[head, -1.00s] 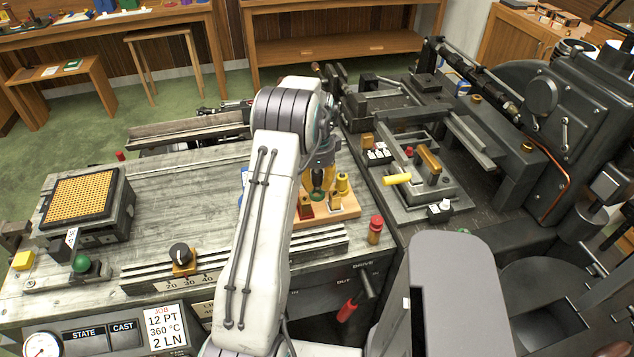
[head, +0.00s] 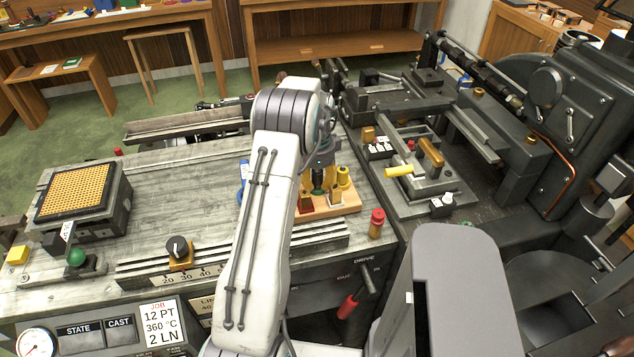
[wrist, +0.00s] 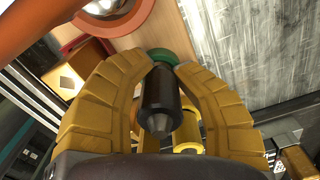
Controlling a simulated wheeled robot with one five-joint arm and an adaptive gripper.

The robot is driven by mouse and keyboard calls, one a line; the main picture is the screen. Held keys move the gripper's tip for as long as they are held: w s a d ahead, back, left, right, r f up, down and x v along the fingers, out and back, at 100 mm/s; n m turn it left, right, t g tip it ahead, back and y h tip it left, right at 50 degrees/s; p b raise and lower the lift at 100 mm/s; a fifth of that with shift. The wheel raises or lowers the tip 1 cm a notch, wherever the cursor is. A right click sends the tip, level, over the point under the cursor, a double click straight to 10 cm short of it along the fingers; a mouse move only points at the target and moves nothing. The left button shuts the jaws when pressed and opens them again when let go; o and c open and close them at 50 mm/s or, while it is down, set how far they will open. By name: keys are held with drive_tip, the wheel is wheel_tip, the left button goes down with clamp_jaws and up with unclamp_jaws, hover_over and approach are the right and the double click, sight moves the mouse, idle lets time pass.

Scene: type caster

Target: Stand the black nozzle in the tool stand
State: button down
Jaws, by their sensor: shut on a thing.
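My gripper (wrist: 158,95) has its two yellow fingers closed around the black nozzle (wrist: 160,98). In the wrist view the nozzle's tapered tip faces the camera and its green collar (wrist: 172,57) is at the far end. In the head view my gripper (head: 319,188) is over the wooden tool stand (head: 347,204), with the dark nozzle (head: 318,178) between the fingers. I cannot tell whether the collar touches the stand. A yellow nozzle (head: 343,177) stands on the stand, right of my gripper; a yellow part (wrist: 188,132) shows behind the black nozzle.
A red-topped brass cylinder (head: 377,222) stands right of the stand. Left is a slotted rail with a black knob (head: 177,247) and a block with a yellow grid (head: 82,192). The dark machine (head: 425,180) fills the right. Bare bench (head: 195,195) lies between.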

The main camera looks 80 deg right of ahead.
drive_tip(key=shift+a+f, duration=0.35)
drive_tip(key=shift+f, duration=0.35)
drive_tip(key=c, duration=1.4)
unclamp_jaws()
drive_tip(key=o, duration=0.5)
drive_tip(key=shift+d, duration=0.2)
drive_tip(key=shift+o, duration=0.2)
drive_tip(key=shift+d+r, duration=0.1)
drive_tip(key=shift+r, duration=0.4)
wheel_tip(320, 180, up, 11)
drive_tip(key=shift+r, duration=0.1)
